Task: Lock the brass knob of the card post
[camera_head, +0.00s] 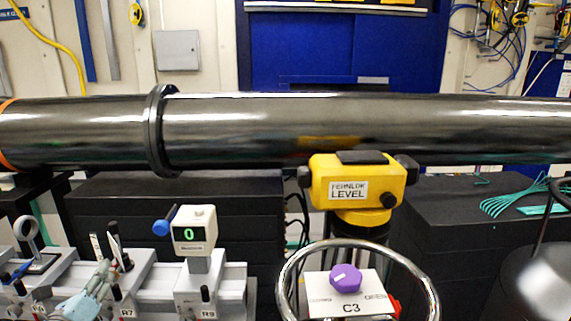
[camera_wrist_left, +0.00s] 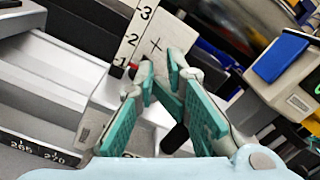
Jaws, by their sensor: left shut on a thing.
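The card post shows in the left wrist view as a pale card with a cross (camera_wrist_left: 157,46) beside a white scale strip (camera_wrist_left: 133,40) numbered 1 to 3. In the head view the strip (camera_head: 97,246) is small, at the lower left. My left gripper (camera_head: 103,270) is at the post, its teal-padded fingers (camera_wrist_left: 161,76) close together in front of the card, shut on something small. The brass knob itself is hidden between the fingertips, so its lock position cannot be told. My right gripper is not in view.
A grey rail with carriers marked R7 and R9 runs along the lower left. A display post reading 0 (camera_head: 194,232) with a blue knob stands close right of my gripper.

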